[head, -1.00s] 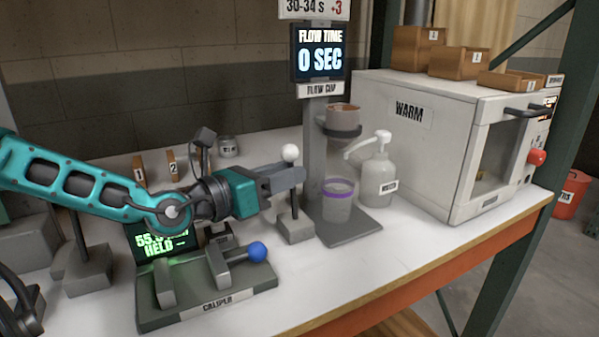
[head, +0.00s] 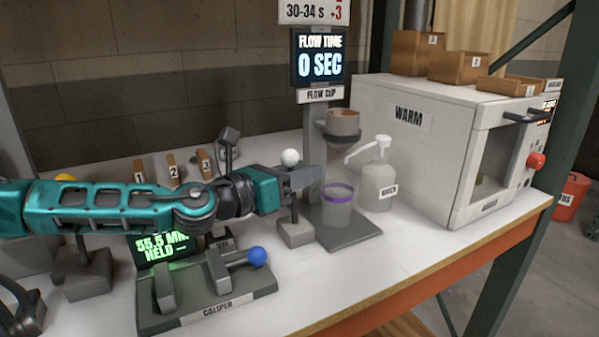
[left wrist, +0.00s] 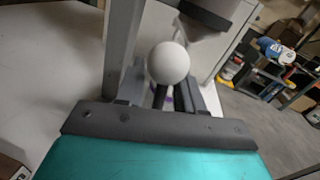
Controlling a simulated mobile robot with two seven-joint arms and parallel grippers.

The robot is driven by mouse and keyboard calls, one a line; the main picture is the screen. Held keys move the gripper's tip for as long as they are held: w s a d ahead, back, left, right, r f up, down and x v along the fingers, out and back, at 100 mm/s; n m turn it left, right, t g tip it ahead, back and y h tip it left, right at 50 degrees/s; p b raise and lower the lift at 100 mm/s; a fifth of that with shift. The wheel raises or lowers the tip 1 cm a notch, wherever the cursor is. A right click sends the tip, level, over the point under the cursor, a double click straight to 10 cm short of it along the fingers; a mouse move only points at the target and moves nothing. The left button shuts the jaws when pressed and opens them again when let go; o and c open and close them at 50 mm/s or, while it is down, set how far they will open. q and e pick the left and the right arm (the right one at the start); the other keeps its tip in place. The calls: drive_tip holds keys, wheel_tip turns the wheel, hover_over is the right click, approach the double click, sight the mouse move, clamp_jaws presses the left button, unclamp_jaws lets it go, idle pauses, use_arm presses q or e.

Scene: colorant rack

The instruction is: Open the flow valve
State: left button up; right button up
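The flow valve's lever appears to be the white ball (head: 290,157) on a dark stem, rising from a grey block (head: 296,233) beside the flow cup stand. My left gripper (head: 303,178) is level with the stem just under the ball. In the left wrist view the white ball (left wrist: 168,63) sits above and between the two grey fingers, with its dark stem in the gap. The fingers look open, with some room beside the stem. The flow cup (head: 343,123) hangs in its holder over a clear beaker with a purple band (head: 337,207). My right gripper is not seen.
A caliper stand with a blue ball (head: 258,256) is in front, below my left arm. A white pump bottle (head: 378,180) stands right of the beaker. The WARM oven (head: 410,150) fills the right. The front right of the table (head: 400,255) is clear.

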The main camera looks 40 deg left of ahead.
use_arm(q)
drive_tip(key=shift+c, duration=0.2)
clamp_jaws()
drive_tip(key=shift+d, duration=0.1)
idle(0.4)
drive_tip(key=shift+s+d+m+p, duration=0.2)
drive_tip(key=shift+s+d+m, duration=0.1)
drive_tip(key=shift+d+m, duration=0.35)
drive_tip(key=shift+s+d+m+p, duration=0.15)
drive_tip(key=shift+s+d+m, duration=0.2)
drive_tip(key=shift+m, duration=0.5)
drive_tip(key=shift+s+d+f+m+t+h, duration=0.1)
drive_tip(key=shift+s+d+m+t+h, duration=0.1)
drive_tip(key=shift+d+m, duration=0.4)
drive_tip(key=shift+s+d+f+m+t+h, duration=0.15)
drive_tip(key=shift+s+d+m, duration=0.1)
drive_tip(key=shift+m, duration=0.55)
drive_tip(key=shift+s+d+f+m+t+h, duration=0.15)
drive_tip(key=shift+d+m, duration=0.3)
drive_tip(key=shift+m, duration=0.25)
drive_tip(key=shift+o, duration=0.2)
unclamp_jaws()
